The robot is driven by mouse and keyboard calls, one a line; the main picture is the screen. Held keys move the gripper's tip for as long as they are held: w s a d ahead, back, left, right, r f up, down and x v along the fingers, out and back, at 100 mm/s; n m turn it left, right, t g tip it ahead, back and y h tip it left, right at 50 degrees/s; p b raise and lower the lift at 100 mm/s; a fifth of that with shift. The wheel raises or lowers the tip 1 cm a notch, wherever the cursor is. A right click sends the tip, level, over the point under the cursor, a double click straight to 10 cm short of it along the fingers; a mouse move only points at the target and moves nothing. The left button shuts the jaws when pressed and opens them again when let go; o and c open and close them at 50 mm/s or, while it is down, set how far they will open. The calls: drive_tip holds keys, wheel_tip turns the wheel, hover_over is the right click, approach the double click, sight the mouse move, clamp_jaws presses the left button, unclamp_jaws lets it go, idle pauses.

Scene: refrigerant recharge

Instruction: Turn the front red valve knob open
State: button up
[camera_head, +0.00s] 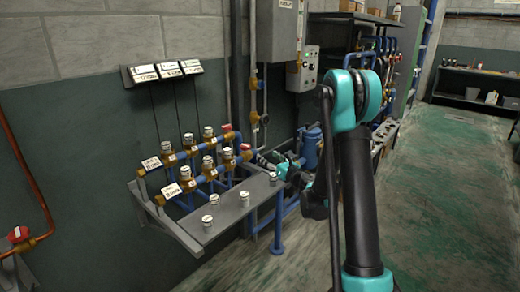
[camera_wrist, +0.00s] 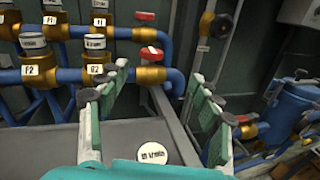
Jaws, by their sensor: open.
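The front red valve knob (camera_head: 245,147) sits at the right end of the front blue pipe row in the head view. In the wrist view the front knob (camera_wrist: 152,51) shows on a brass fitting, ahead of my open fingers. The rear red knob (camera_head: 227,128) is on the row behind; it is also in the wrist view (camera_wrist: 145,17). My gripper (camera_head: 270,160) is just right of the front knob in the head view. In the wrist view my gripper (camera_wrist: 160,78) has its fingers spread, with nothing between the tips; contact with the knob is not visible.
A grey shelf (camera_head: 232,210) with several white-topped caps lies under the pipes. Brass valves with labelled caps line both rows. A vertical pipe with a brass fitting (camera_wrist: 207,24) stands right of the knob. A blue tank (camera_head: 310,147) stands beyond my gripper. The right floor is clear.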

sight(248, 150)
drive_tip(key=shift+n+g+y, duration=0.3)
drive_tip(key=shift+n+g, duration=0.1)
drive_tip(key=shift+n, duration=0.5)
drive_tip(key=x, duration=0.5)
drive_tip(key=f+x, duration=0.1)
drive_tip(key=x, duration=0.5)
drive_tip(key=f+x, duration=0.1)
drive_tip(key=x, duration=0.5)
drive_tip(key=shift+a, duration=0.35)
drive_tip(key=shift+s, duration=0.1)
drive_tip(key=c, duration=1.2)
